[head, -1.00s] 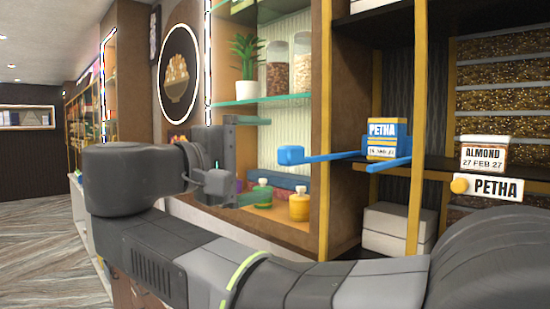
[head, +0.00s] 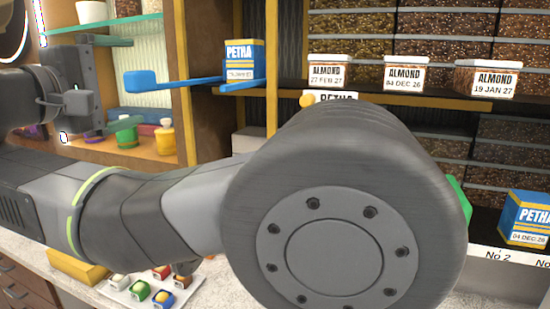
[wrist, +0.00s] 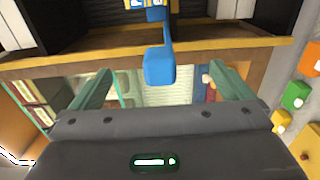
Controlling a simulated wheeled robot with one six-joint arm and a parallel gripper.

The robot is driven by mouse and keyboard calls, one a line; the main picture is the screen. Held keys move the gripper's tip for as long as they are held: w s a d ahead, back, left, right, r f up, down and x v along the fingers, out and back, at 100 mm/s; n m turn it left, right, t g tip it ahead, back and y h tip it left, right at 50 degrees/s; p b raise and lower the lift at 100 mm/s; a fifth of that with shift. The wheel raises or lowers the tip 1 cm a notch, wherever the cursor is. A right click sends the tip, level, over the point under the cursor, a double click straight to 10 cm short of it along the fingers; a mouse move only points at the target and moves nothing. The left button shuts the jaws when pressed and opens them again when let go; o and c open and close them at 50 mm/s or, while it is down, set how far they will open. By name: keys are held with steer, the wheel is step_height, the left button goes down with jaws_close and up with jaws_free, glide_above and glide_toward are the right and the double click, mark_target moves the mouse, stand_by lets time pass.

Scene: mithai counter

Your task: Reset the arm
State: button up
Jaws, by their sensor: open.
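My gripper (head: 100,88) is at the left of the head view, its arm reaching across the lower picture. The handle's bar runs to a blue and yellow PETHA box (head: 243,52) at the shelf's edge. A second blue bar (head: 243,85) shows below the box. How bar and box join is unclear.
Several ALMOND boxes (head: 404,75) stand on the shelf (head: 400,98) right of the PETHA box. Bottles (head: 165,137) stand in the lit niche at left. A tray of small sweets (head: 128,291) lies on the counter below my arm. Another PETHA box (head: 525,215) is at lower right.

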mark_target(155, 81)
steer(key=shift+x, duration=1.7)
steer(key=v, duration=0.9)
steer(key=x, duration=1.2)
steer(key=shift+w+d, duration=0.1)
steer(key=shift+w, duration=0.15)
steer(key=shift+d, duration=0.1)
